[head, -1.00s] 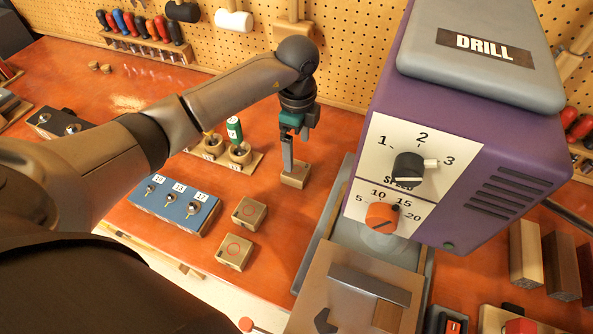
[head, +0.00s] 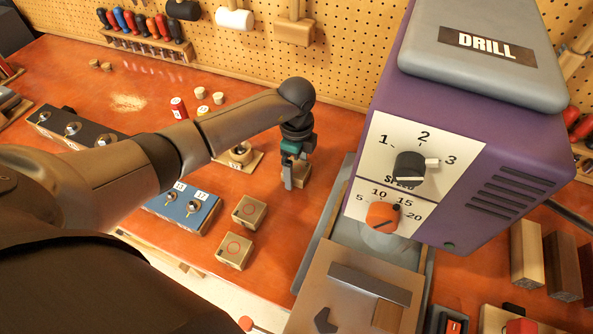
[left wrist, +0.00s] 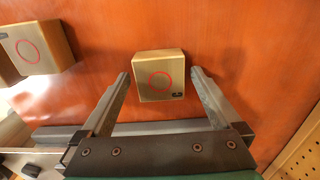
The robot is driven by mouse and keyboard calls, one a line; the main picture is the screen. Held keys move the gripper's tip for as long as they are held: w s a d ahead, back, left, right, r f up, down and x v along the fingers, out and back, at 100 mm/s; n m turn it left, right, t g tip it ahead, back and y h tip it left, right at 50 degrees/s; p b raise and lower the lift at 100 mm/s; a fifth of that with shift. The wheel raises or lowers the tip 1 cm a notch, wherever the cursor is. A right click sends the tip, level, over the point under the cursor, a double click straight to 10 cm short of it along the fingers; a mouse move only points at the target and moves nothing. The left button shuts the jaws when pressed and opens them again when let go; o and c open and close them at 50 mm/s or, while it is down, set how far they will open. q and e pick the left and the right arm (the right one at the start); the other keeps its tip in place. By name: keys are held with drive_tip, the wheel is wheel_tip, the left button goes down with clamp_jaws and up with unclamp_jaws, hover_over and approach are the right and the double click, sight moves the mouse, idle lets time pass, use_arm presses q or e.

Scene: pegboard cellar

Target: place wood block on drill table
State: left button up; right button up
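A wood block (head: 299,180) sits on the orange bench left of the drill, largely hidden by my left gripper in the head view. In the left wrist view the block (left wrist: 160,76) shows a red circle on top. My left gripper (left wrist: 160,73) is open, pointing down, with one finger on either side of the block and gaps between. Two similar blocks (head: 249,211) (head: 234,252) stand nearer; one (left wrist: 32,46) shows at the wrist view's left. The drill table (head: 357,312) is a tan plate with a grey bar, below the drill head. My right gripper is out of view.
The purple drill (head: 480,150) overhangs the right side. A blue panel with key switches (head: 185,203) lies left of the blocks. A wooden holder (head: 252,164) is partly behind my arm. A pegboard (head: 345,40) closes off the back.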

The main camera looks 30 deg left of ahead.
sight(297, 168)
use_arm(q)
drive_tip(key=c, duration=1.4)
drive_tip(key=shift+r, duration=0.15)
wheel_tip(297, 168, up, 20)
drive_tip(key=shift+f+p, duration=0.1)
drive_tip(key=shift+p, duration=0.25)
